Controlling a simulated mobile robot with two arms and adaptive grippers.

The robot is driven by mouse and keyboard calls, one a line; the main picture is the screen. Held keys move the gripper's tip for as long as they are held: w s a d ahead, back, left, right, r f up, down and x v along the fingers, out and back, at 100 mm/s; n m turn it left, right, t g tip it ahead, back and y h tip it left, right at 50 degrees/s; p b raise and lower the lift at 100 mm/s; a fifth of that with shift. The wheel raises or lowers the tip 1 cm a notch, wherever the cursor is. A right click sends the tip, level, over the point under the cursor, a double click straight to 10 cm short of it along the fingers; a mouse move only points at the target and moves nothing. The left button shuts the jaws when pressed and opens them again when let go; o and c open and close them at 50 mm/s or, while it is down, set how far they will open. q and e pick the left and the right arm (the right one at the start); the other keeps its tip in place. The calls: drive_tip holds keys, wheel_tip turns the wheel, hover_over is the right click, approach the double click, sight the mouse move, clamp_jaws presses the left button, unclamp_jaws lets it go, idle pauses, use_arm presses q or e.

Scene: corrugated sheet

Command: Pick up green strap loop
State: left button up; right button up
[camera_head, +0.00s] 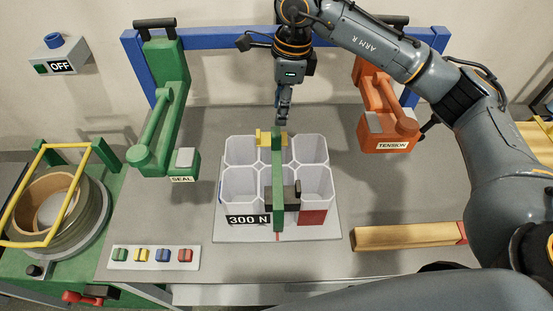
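A green strap (278,180) runs front to back over the middle of a white block of open cells (240,185). I take it for the green strap loop; its underside is hidden. My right gripper (284,120) points down just behind and above the strap's far end. Its fingers show edge-on as a narrow shape, so I cannot tell whether they are open or shut, or whether they touch the strap. No held thing shows. My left gripper is not in view.
The block stands on a pale plate (230,232), with a yellow piece (264,138) at its back. A green SEAL tool (165,120) hangs left, an orange TENSION tool (385,110) right. A wooden bar (400,236) lies front right. Coloured buttons (153,256) sit front left.

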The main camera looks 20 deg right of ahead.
sight(276, 135)
drive_tip(key=f, duration=0.3)
drive_tip(key=f+p, duration=0.1)
drive_tip(key=shift+a+f, duration=0.25)
drive_tip(key=shift+f, duration=0.1)
drive_tip(key=f, duration=0.1)
drive_tip(key=f+p, duration=0.1)
drive_tip(key=f, duration=0.1)
drive_tip(key=f+p, duration=0.1)
drive_tip(key=shift+a+f, duration=0.25)
drive_tip(key=shift+f, duration=0.15)
drive_tip(key=shift+w+f, duration=0.1)
drive_tip(key=shift+f, duration=0.15)
clamp_jaws()
